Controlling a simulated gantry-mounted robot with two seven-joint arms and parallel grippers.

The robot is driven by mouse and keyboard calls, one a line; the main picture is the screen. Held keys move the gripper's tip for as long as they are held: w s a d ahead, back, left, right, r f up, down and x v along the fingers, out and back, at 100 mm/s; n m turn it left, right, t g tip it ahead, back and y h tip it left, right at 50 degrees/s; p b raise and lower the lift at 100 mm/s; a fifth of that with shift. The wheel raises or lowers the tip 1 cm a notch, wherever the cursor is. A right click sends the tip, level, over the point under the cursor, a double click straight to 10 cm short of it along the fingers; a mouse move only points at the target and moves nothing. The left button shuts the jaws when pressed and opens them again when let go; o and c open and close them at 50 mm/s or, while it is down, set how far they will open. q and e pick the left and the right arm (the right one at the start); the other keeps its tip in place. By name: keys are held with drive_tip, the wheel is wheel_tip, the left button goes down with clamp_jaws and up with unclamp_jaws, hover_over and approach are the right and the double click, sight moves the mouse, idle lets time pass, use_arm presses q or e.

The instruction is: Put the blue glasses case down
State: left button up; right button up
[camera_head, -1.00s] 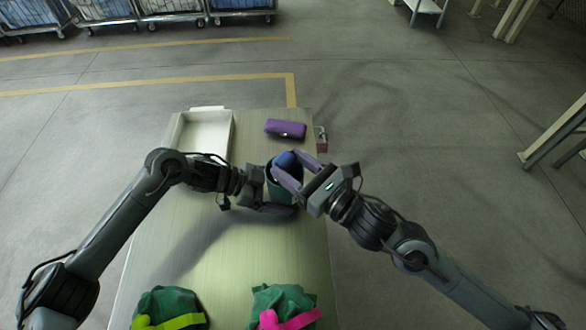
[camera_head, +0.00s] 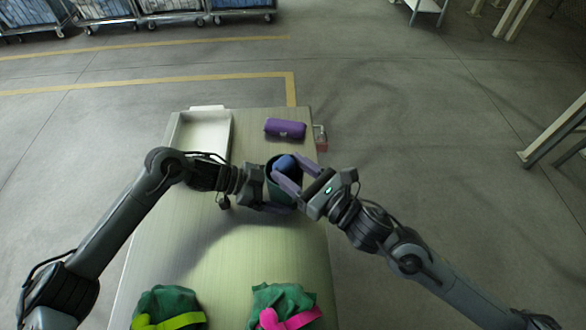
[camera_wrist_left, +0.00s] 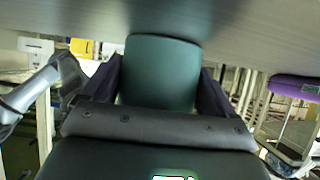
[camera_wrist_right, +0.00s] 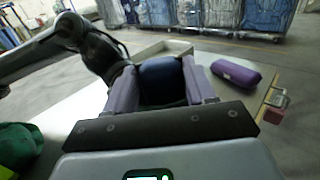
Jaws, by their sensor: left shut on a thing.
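The blue glasses case (camera_head: 285,163) stands in the mouth of a dark green round container (camera_head: 271,165), its top showing above the rim. The case also shows between my right fingers in the right wrist view (camera_wrist_right: 163,80). My left gripper (camera_head: 272,189) is shut on the green container, which fills the space between its fingers in the left wrist view (camera_wrist_left: 160,72). My right gripper (camera_head: 298,174) is over the container with its fingers spread on either side of the case. The lower part of the case is hidden inside the container.
A purple case (camera_head: 285,128) lies on the far right of the table (camera_head: 180,235). A white tray (camera_head: 204,118) is at the far left. Two green bags, one with a yellow strap (camera_head: 170,307) and one with a pink strap (camera_head: 283,303), lie at the near edge.

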use_arm(q)
drive_tip(key=shift+w+d, duration=0.1)
use_arm(e)
drive_tip(key=shift+o, duration=1.4)
drive_tip(key=shift+f, duration=0.85)
use_arm(q)
drive_tip(key=shift+r, duration=0.1)
use_arm(e)
drive_tip(key=shift+a+r, duration=0.1)
drive_tip(key=shift+r, duration=0.5)
drive_tip(key=v, duration=1.2)
drive_tip(key=shift+r, duration=0.45)
use_arm(q)
drive_tip(key=o, duration=0.5)
drive_tip(key=shift+o, duration=0.2)
